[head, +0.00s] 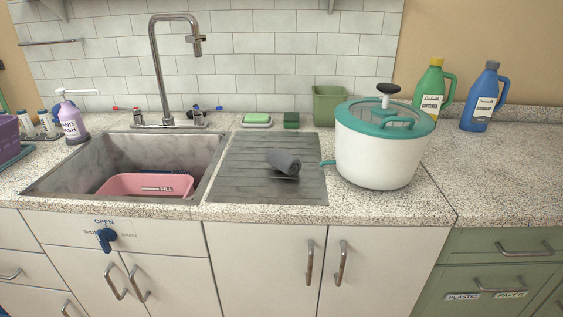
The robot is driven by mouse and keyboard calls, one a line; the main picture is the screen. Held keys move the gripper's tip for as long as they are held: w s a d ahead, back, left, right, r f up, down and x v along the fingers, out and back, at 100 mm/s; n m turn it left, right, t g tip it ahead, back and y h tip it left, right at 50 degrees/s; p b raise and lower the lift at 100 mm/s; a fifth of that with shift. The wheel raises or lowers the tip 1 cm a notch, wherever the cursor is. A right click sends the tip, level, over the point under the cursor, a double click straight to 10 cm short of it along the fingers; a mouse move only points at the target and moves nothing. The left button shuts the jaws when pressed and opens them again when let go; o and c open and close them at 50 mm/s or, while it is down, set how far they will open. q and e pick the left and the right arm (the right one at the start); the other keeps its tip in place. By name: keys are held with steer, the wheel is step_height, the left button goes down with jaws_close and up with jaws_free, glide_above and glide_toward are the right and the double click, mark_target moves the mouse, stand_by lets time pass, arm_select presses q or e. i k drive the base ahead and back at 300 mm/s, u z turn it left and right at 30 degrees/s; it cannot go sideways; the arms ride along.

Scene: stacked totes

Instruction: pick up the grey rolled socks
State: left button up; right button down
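The grey rolled socks (284,162) lie on the ribbed metal drainboard (238,180), right of the sink. They are a dark grey bundle and rest a little right of the drainboard's middle. Nothing covers them in the head view. Neither of my grippers shows in this view.
A white pot-like tub with a teal lid (378,150) stands close right of the socks, its teal spout (328,162) pointing at them. The sink (92,164) holds a pink basin (146,185). A green container (328,104) stands behind. The counter's right front (492,185) is clear.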

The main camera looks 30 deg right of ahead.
mark_target(290, 164)
steer(key=k, duration=0.5)
steer(key=z, duration=0.65)
steer(key=i, duration=0.4)
steer(key=z, duration=0.25)
